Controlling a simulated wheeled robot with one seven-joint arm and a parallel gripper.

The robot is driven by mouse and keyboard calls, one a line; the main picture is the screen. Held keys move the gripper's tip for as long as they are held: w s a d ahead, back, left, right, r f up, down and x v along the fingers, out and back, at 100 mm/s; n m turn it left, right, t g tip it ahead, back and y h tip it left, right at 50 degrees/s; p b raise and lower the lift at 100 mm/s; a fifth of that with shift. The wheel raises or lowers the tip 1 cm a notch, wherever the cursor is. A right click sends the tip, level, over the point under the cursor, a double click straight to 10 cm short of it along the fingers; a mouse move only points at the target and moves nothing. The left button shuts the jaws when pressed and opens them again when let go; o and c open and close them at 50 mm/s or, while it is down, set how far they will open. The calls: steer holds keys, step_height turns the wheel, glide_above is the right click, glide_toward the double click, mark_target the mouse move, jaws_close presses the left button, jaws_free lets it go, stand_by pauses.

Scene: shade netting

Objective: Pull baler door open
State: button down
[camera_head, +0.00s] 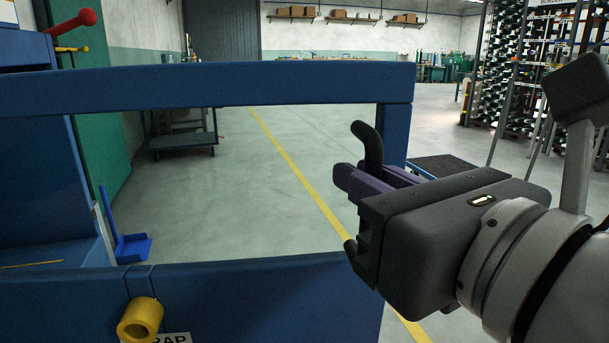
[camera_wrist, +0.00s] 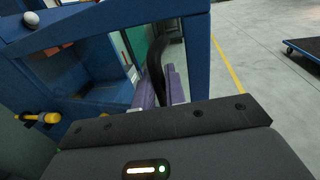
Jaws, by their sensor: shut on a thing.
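The baler door is a blue frame (camera_head: 250,84) with a large opening and a solid lower panel. It spans the left and middle of the head view, and its top bar (camera_wrist: 110,22) shows in the wrist view. Floor shows through the opening, so the door stands apart from the blue baler body (camera_head: 35,170) at left. A black curved handle (camera_head: 369,145) is at the door's right post; it also rises in the wrist view (camera_wrist: 155,70). My gripper (camera_head: 366,183) has purple fingers shut around the handle.
A yellow roll (camera_head: 140,320) hangs on the door's lower panel. A blue dustpan (camera_head: 132,248) stands on the floor beyond. A dark cart (camera_head: 183,139) is at back left, and a flat trolley (camera_head: 440,165) lies behind my gripper. The floor around the yellow line is clear.

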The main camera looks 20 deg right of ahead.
steer(key=c, duration=1.5)
jaws_free()
steer(key=shift+c, duration=0.2)
steer(key=s+d, duration=0.1)
steer(key=s, duration=0.6)
steer(key=shift+s+d, duration=0.2)
steer(key=shift+s, duration=0.15)
